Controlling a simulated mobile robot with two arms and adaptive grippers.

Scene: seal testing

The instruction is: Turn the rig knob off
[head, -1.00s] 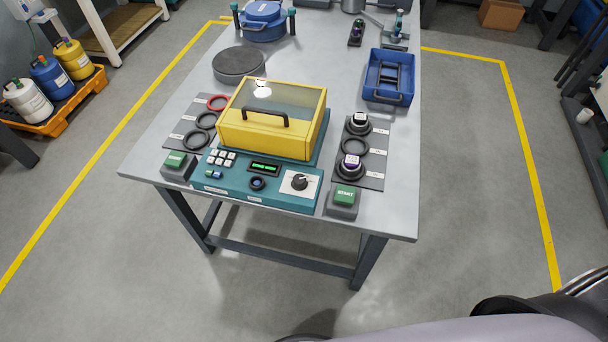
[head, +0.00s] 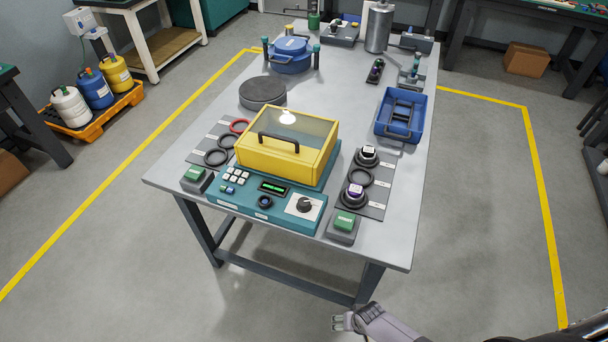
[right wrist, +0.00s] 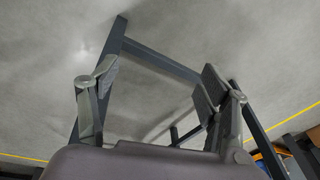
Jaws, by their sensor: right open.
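The rig knob (head: 305,204) is a dark round knob on a white plate at the right end of the teal panel (head: 240,206). The panel fronts the test rig with its yellow-framed lid (head: 270,158), which is shut. The panel's small display glows green. My right gripper (head: 338,321) is at the bottom of the head view, in front of the table and below the knob, touching nothing. In the right wrist view its fingers (right wrist: 158,88) are spread and empty, with table legs and floor beyond. My left gripper is not in view.
Green START buttons on grey boxes stand at the panel's left (head: 194,175) and right (head: 345,221). Seal rings and two round parts lie on mats beside the rig. A blue bin (head: 401,115) stands behind right. The table's front edge (head: 378,258) lies between my gripper and the panel.

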